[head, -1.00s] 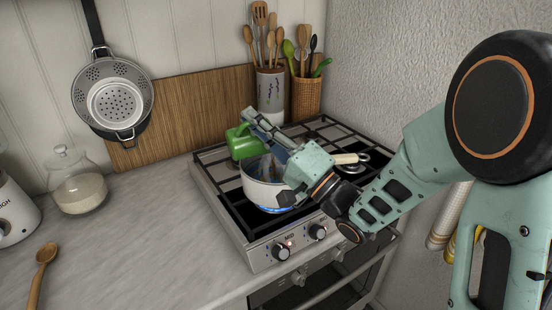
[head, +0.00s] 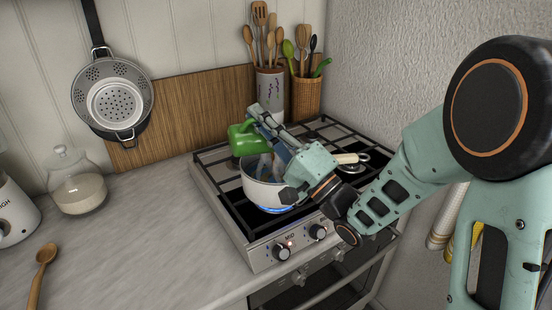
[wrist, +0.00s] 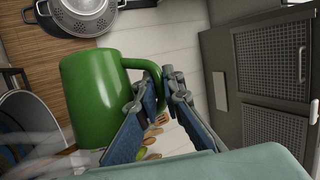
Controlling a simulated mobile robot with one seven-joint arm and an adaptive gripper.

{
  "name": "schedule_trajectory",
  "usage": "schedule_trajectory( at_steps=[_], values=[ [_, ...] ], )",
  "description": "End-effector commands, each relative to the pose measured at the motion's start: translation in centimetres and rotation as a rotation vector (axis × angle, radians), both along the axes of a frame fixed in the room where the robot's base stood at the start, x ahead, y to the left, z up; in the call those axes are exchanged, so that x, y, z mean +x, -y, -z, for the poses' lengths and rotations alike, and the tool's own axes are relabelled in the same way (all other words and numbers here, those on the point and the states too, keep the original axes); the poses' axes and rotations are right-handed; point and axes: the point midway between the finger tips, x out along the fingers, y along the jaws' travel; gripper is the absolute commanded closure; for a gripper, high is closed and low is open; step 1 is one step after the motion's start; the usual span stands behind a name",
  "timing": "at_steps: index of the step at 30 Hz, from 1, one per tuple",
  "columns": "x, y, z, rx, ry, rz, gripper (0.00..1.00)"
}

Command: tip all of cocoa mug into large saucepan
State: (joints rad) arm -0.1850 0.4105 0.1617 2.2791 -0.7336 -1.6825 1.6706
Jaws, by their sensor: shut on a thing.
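The green cocoa mug (head: 246,139) is held tilted above the rear left of the large saucepan (head: 262,191). The saucepan is white and stands on a stove burner with blue showing under it. My gripper (head: 264,120) is shut on the mug's handle. In the wrist view, the mug (wrist: 100,98) hangs beside my gripper (wrist: 158,95), with its handle between the fingers. The saucepan's rim shows at the left edge of the wrist view (wrist: 12,108). The mug's contents are hidden. My arm covers the saucepan's right side.
The stove (head: 236,215) has black grates and front knobs. A glass jar (head: 77,183) and a wooden spoon (head: 41,265) are on the counter at left. The counter's middle is clear.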

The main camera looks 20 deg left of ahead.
Motion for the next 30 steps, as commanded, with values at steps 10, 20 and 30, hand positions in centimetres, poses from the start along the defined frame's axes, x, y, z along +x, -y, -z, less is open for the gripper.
schedule_trajectory(
  at_steps=[10,20,30],
  values=[
    [0.22,0.35,-0.24,0.033,-0.02,-0.001,1.0],
    [0.51,0.69,-0.34,0.063,-0.042,0.0,1.0],
    [0.78,1.04,-0.46,0.093,-0.063,0.0,1.0]
  ],
)
